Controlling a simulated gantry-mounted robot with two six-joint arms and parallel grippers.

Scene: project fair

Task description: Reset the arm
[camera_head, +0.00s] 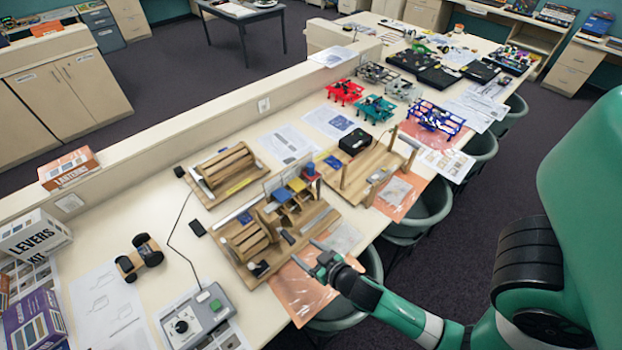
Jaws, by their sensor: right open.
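My right arm (420,322) is green with black joints and comes in from the lower right. My right gripper (308,256) is dark grey and points up and left, with its two fingers apart and nothing seen between them. It shows over the front edge of the wooden machine model (262,262) and an orange sheet (298,292). I cannot tell how high it is above them. My left gripper is not in view.
A grey control box (198,318) stands near the front. A small wheeled cart (138,258), a levers kit box (34,234) and a lantern box (68,168) are at the left. Green chairs (420,212) line the right edge. Paper (104,306) lies on the table.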

